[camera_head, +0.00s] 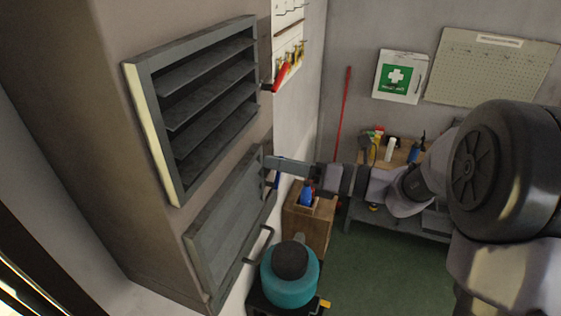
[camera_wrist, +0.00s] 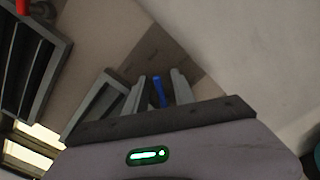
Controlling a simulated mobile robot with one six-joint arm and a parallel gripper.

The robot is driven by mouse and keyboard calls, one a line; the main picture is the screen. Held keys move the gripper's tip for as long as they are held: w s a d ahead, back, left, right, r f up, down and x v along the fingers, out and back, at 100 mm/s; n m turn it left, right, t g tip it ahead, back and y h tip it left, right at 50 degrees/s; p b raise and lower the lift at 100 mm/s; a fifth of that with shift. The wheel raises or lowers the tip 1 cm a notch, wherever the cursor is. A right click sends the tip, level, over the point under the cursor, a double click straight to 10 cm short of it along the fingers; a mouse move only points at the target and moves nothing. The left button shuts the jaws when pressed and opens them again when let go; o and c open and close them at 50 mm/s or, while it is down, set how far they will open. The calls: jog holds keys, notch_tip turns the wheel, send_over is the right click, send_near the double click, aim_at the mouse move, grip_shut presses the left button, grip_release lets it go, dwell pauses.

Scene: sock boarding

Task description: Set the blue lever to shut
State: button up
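The blue lever (camera_wrist: 159,92) shows in the wrist view between the two fingers of my gripper (camera_wrist: 157,88), with a gap on either side. Behind it is a darker brown patch of wall. In the head view a small bit of the blue lever (camera_head: 277,181) shows just under the fingers of my gripper (camera_head: 272,171), beside the grey lower panel. The rest of it is hidden by the gripper. My gripper is open and points left toward the wall unit. I cannot tell whether a finger touches the lever.
A grey louvred vent (camera_head: 205,100) is above a grey panel (camera_head: 228,228) on the wall unit. A teal canister (camera_head: 288,284) stands below, near a wooden box (camera_head: 308,222) holding a blue bottle. A bench (camera_head: 400,153) with tools stands at the back. Green floor is clear between.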

grip_shut()
jog(key=n+b, duration=0.2)
jog(key=b, duration=0.1)
jog(key=shift+s+a+f, duration=0.15)
jog(key=shift+s, duration=0.25)
jog(key=shift+s+a+n+b, duration=0.1)
jog(key=shift+s+n+b, duration=0.1)
jog(key=shift+n+b, duration=0.55)
jog(key=shift+s+r+n, duration=0.15)
jog(key=shift+r+n, duration=0.15)
jog(key=shift+n, duration=0.05)
jog(key=shift+r, duration=0.2)
grip_release()
